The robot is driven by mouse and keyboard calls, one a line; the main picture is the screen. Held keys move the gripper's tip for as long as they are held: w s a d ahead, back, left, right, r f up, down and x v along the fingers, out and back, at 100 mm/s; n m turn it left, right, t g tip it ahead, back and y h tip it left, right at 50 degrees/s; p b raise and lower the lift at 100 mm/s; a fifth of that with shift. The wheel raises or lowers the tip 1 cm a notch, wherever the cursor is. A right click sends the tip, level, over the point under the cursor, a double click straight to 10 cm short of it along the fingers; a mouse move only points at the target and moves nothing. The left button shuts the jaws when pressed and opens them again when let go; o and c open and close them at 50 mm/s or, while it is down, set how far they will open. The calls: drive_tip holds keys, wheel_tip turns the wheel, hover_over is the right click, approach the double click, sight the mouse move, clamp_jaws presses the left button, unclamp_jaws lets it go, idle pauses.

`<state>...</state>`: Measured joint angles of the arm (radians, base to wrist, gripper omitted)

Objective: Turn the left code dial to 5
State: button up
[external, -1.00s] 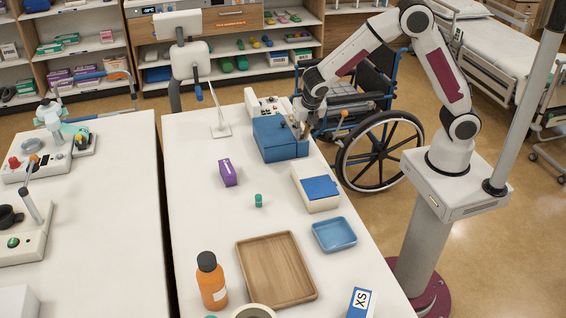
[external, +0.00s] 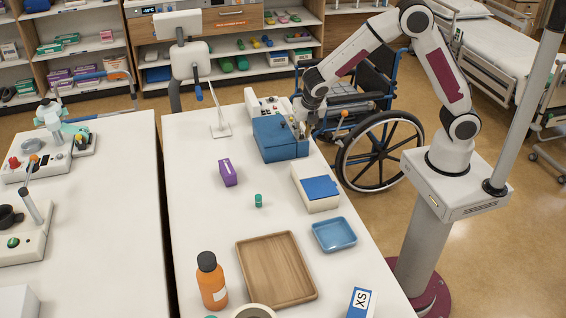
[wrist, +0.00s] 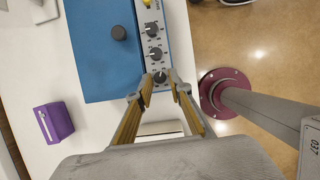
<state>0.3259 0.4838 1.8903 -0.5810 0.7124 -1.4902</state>
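The blue box (external: 272,147) stands at the far right edge of the table. In the wrist view its lid (wrist: 95,60) fills the upper left, and a pale panel along its right side carries three dark dials in a row. The lowest one, the left code dial (wrist: 160,77), lies between my fingertips; its pointer and number cannot be read clearly. The middle dial (wrist: 155,54) and the top dial (wrist: 151,30) are in plain view. My gripper (wrist: 161,85) is open, its fingers to either side of the lowest dial, apparently with small gaps. It also shows beside the box in the external view (external: 302,125).
A yellow button (wrist: 147,3) sits beyond the top dial. A round dark knob (wrist: 119,32) is on the lid. A purple box (external: 228,173), a white box with a blue top (external: 315,200), a blue tray (external: 334,235) and a wooden tray (external: 277,270) stand nearby. A wheelchair (external: 375,150) is beside the table.

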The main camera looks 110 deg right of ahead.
drive_tip(key=shift+n, duration=0.3)
drive_tip(key=shift+s+n+t, duration=0.2)
drive_tip(key=shift+n+t, duration=0.6)
drive_tip(key=shift+n, duration=0.7)
drive_tip(key=shift+s+d+n+t, duration=0.1)
drive_tip(key=shift+n+t, duration=0.3)
drive_tip(key=shift+n, duration=0.8)
drive_tip(key=shift+n+t+y, duration=0.3)
drive_tip(key=shift+n+y, duration=0.1)
drive_tip(key=shift+n, duration=0.4)
drive_tip(key=v, duration=0.8)
drive_tip(key=w+d+r+n+t, duration=0.2)
drive_tip(key=w+r+n+t, duration=0.4)
drive_tip(key=w+r, duration=0.7)
drive_tip(key=w+a+r+n+t+y, duration=0.1)
drive_tip(key=w+a+n+t+y, duration=0.2)
drive_tip(key=w+a+n, duration=0.2)
drive_tip(key=shift+w+a+r+y, duration=0.25)
drive_tip(key=shift+w+a+y, duration=0.05)
drive_tip(key=shift+w+y, duration=0.1)
